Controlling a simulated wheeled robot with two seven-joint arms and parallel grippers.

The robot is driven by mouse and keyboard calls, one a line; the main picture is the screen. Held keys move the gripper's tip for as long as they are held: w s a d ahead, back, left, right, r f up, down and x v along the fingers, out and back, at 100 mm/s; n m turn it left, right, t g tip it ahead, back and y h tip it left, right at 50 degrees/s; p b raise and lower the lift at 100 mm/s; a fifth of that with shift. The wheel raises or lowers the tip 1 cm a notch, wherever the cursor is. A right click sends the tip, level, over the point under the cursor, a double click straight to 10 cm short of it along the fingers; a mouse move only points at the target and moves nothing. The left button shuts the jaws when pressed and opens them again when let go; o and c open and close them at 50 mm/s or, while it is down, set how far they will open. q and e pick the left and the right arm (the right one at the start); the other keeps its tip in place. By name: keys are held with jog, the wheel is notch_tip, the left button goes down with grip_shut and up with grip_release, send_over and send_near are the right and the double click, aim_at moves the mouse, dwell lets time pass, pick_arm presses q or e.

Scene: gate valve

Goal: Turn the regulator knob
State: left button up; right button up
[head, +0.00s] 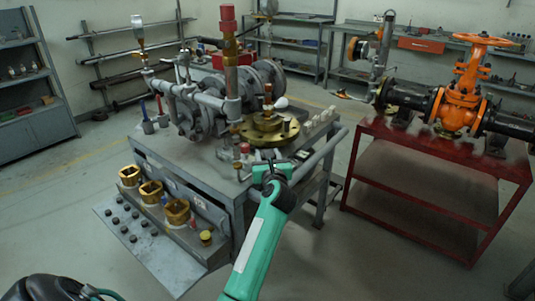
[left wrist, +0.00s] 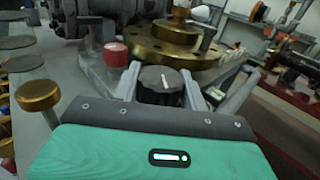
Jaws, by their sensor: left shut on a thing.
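The regulator knob (left wrist: 161,86) is dark, ribbed and round, with a white pointer line on its face. The line is nearly upright in the left wrist view, its upper end tilted a little left. My left gripper (left wrist: 160,92) has one grey finger on each side of the knob and is shut on it. In the head view, my left gripper (head: 271,172) is at the front edge of the grey workbench (head: 226,183), just below a brass flange (head: 269,129). The knob is hard to make out there, largely hidden by the gripper. My right gripper is not in view.
A red cap (left wrist: 116,54) stands close to the left finger, and a brass knob (left wrist: 38,96) is further left. A grey pipe rail (head: 322,157) runs along the bench's right side. An orange gate valve (head: 461,100) stands on a red table (head: 440,145) at the right.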

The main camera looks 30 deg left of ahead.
pick_arm(q)
jog(key=shift+f, duration=0.1)
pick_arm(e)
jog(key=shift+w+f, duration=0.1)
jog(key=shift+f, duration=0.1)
pick_arm(q)
jog(key=o, duration=1)
